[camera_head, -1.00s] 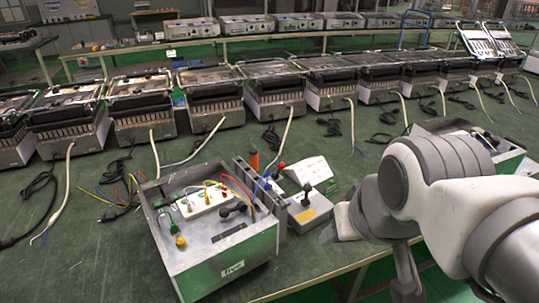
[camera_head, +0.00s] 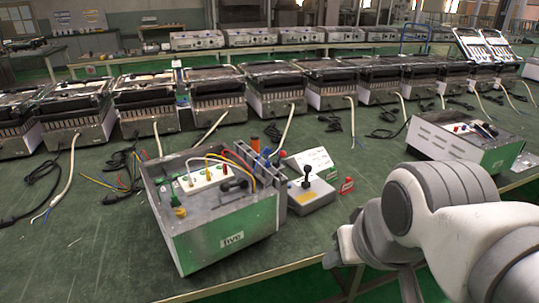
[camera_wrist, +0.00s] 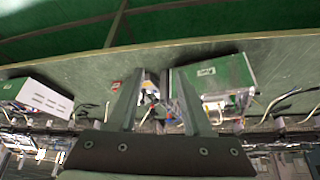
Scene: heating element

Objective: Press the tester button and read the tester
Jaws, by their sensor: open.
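An open-topped metal tester box with a green front (camera_head: 222,243) stands on the bench, with coloured wires and plugs on its top. Right beside it is a small grey box with a black knob on a stem (camera_head: 306,183), upright. A small red piece (camera_head: 347,185) stands just right of that. I cannot tell which of these is the tester button. My gripper (camera_wrist: 158,82) is open and empty. In the wrist view, which looks upside down, the small grey box (camera_wrist: 149,92) shows between its fingers and the green-fronted box (camera_wrist: 218,78) to the right.
A second green-and-white box (camera_head: 456,146) stands at the right of the bench. A row of grill-like appliances (camera_head: 218,90) with loose cables lines the back. Bare green bench (camera_head: 95,235) lies at front left.

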